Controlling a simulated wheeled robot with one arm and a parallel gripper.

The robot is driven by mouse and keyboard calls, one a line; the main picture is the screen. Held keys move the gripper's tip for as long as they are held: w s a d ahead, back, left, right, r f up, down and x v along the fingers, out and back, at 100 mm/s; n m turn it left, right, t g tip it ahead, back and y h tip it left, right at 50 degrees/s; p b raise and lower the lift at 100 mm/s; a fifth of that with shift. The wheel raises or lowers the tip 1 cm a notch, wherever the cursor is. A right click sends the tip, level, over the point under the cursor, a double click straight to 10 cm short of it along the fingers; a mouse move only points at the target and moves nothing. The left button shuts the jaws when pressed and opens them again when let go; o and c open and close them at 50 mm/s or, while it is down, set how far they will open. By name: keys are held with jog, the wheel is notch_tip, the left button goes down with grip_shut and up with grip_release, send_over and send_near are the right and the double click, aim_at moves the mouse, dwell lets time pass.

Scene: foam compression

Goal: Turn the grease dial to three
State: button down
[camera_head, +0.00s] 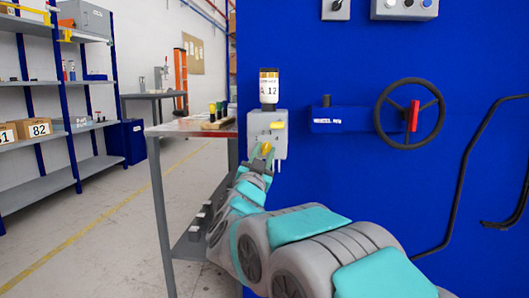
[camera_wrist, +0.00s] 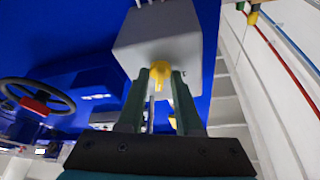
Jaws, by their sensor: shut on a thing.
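The grease unit is a light grey box (camera_head: 267,130) on the blue panel, with a dark-topped, labelled reservoir (camera_head: 269,86) above it. A yellow dial (camera_head: 266,147) sits low on the box. My gripper (camera_head: 262,160) reaches it from below and in front. In the wrist view the grey box (camera_wrist: 160,40) fills the upper middle. The two dark green fingers of my gripper (camera_wrist: 160,82) are shut on the yellow dial (camera_wrist: 160,74), one on each side. The dial's scale marks cannot be read.
A handwheel (camera_head: 409,113) with a red handle (camera_head: 414,115) and a blue housing (camera_head: 343,120) stand to the right on the panel. A black pipe (camera_head: 460,180) runs further right. A table (camera_head: 184,128) with small items stands left of the grease unit, with shelves (camera_head: 45,185) beyond.

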dwell(0.4)
jog(key=c, duration=0.9)
grip_release()
jog(key=shift+s, duration=0.1)
jog(key=v, duration=0.7)
jog(key=shift+s+a+f, duration=0.1)
jog(key=shift+s+f, duration=0.1)
jog(key=shift+s, duration=0.05)
